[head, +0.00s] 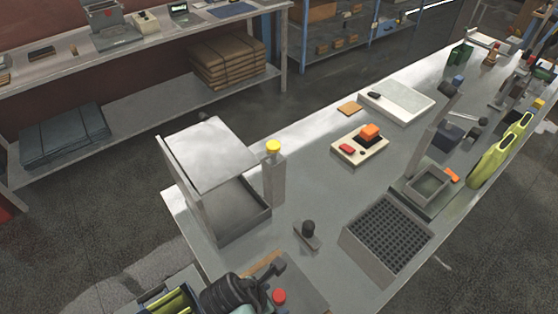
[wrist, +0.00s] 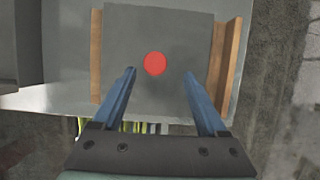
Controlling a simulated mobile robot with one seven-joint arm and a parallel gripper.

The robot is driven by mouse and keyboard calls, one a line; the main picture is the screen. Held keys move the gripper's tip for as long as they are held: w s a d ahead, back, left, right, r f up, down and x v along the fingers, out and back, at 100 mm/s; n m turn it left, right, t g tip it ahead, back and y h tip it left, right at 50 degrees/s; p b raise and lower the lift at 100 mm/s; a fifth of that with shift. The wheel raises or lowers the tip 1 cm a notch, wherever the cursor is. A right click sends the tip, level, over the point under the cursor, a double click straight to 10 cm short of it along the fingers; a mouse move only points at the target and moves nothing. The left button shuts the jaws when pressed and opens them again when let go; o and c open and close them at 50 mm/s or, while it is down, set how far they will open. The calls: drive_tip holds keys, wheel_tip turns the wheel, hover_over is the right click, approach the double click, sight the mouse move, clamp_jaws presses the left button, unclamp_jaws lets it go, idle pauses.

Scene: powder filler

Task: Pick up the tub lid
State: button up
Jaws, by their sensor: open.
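The tub lid seems to be the flat grey square panel (wrist: 190,38) with a round red knob (wrist: 154,64) in the wrist view. It lies between two wooden strips. The red knob also shows at the bottom edge of the head view (head: 279,296). My gripper (wrist: 159,73) is open, with its two blue fingers apart and nothing held between them. In the wrist view the fingertips flank the knob just below its left and right sides. The height of the fingers above the knob is hard to tell.
Wooden strips (wrist: 229,70) stand at both sides of the panel. On the bench in the head view are an open-fronted box (head: 236,222), a yellow-capped post (head: 274,172), a small black-knobbed piece (head: 308,229) and a perforated rack (head: 389,233). Bare bench lies between them.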

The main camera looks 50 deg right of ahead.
sight(278, 295)
drive_tip(key=shift+w+d+p+x, duration=0.1)
drive_tip(key=shift+p+x, duration=0.1)
drive_tip(key=shift+x, duration=0.65)
drive_tip(key=shift+w+d+p+x, duration=0.1)
drive_tip(key=shift+p+x, duration=0.05)
drive_tip(key=shift+x, duration=0.7)
drive_tip(key=shift+w+d+p+x, duration=0.1)
drive_tip(key=shift+d+p+x, duration=0.1)
drive_tip(key=shift+x, duration=0.7)
drive_tip(key=shift+a+r, duration=0.1)
drive_tip(key=shift+a, duration=0.05)
clamp_jaws()
